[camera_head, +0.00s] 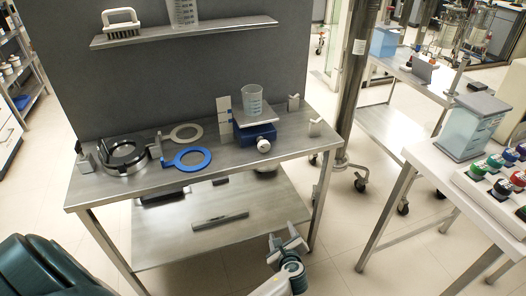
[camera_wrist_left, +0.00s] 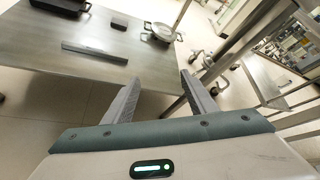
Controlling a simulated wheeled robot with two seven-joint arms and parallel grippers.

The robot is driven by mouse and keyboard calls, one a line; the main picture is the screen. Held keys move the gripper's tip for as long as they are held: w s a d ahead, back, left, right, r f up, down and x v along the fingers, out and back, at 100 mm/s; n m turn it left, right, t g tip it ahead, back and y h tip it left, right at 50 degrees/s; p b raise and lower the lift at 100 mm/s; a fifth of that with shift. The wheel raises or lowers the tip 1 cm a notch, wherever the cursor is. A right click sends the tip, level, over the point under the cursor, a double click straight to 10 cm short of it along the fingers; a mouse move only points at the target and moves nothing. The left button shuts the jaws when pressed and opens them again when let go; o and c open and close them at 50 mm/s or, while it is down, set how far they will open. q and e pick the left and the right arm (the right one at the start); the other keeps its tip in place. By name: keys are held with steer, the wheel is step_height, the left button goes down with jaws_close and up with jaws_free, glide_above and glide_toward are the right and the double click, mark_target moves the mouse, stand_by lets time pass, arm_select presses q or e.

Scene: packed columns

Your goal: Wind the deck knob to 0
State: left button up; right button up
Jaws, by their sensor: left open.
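A blue lab jack (camera_head: 255,133) stands on the steel table, right of the middle. A white round knob (camera_head: 264,146) is on its front; its setting is too small to read. A clear beaker (camera_head: 252,100) stands on the jack's raised deck (camera_head: 262,118). A white strip with blue marks (camera_head: 224,116) stands upright at the jack's left. My left gripper (camera_head: 284,240) is open and empty, in front of the table and below its top. Its two fingers also show apart in the left wrist view (camera_wrist_left: 160,92), facing the lower shelf. My right gripper is not in view.
A wall shelf (camera_head: 190,33) hangs above. The lower shelf (camera_wrist_left: 95,43) holds a flat bar (camera_wrist_left: 94,53) and a pan (camera_wrist_left: 160,31).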

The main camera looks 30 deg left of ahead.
arm_select(q)
steer(key=w+a+r+m+y+p, duration=0.1)
steer(key=w+r+y, duration=0.1)
steer(key=r, duration=0.9)
steer(key=w+a+r+m+t+y, duration=0.1)
steer(key=r+y, duration=0.3)
steer(key=r, duration=0.7)
steer(key=shift+w+a+r+m+y+p, duration=0.3)
steer(key=shift+w+a+m+p, duration=0.1)
steer(key=shift+w+a, duration=0.4)
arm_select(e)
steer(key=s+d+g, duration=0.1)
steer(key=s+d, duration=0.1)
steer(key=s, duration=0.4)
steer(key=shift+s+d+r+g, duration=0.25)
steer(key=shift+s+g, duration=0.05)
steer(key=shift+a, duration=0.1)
